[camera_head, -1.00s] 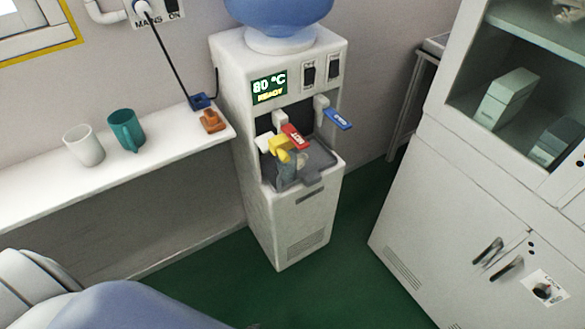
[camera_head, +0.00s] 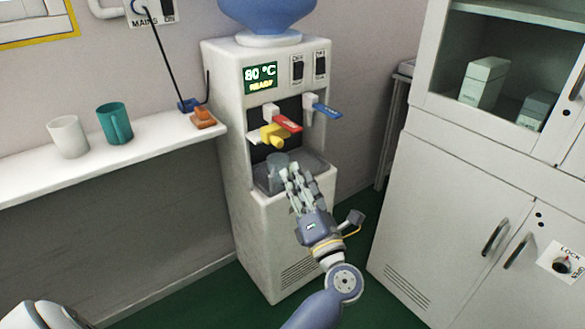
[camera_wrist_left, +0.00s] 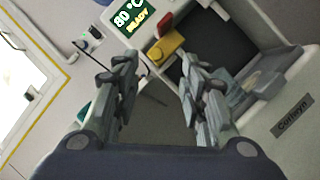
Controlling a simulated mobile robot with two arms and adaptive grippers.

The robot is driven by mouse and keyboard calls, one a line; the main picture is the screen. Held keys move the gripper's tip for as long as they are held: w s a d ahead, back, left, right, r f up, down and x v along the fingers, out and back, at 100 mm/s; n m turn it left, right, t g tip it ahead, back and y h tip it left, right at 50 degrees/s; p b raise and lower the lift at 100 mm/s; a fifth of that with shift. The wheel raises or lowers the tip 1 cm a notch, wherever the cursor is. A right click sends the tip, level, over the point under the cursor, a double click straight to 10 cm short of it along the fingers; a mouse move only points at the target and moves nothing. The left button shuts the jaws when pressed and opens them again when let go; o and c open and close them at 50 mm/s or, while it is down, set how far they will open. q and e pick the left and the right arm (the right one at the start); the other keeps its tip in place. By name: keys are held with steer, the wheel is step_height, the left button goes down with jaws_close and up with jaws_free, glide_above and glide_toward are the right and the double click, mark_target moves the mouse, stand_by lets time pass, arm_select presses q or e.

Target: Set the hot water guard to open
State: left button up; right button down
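The water dispenser (camera_head: 262,222) stands against the wall, its display (camera_head: 260,77) reading 80 °C READY. A yellow piece (camera_head: 272,135), seemingly the hot water guard, sits at the red tap lever (camera_head: 287,123). The yellow piece also shows in the left wrist view (camera_wrist_left: 166,47), beyond and between my fingers. Whether it is set open or closed I cannot tell. My left gripper (camera_head: 290,170) is in front of the drip tray, below the yellow piece and apart from it. Its fingers are spread and empty in the left wrist view (camera_wrist_left: 158,62). My right gripper is not in view.
A blue tap lever (camera_head: 327,111) is to the right. A shelf (camera_head: 165,150) at left holds a white mug (camera_head: 68,137) and a teal mug (camera_head: 113,124). A cabinet (camera_head: 440,215) stands at right.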

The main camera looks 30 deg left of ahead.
mark_target(280, 145)
arm_select(q)
steer(key=shift+n+g, duration=0.4)
steer(key=shift+n, duration=0.4)
steer(key=x, duration=1)
steer(key=shift+a+r, duration=0.25)
steer(key=shift+a, duration=0.2)
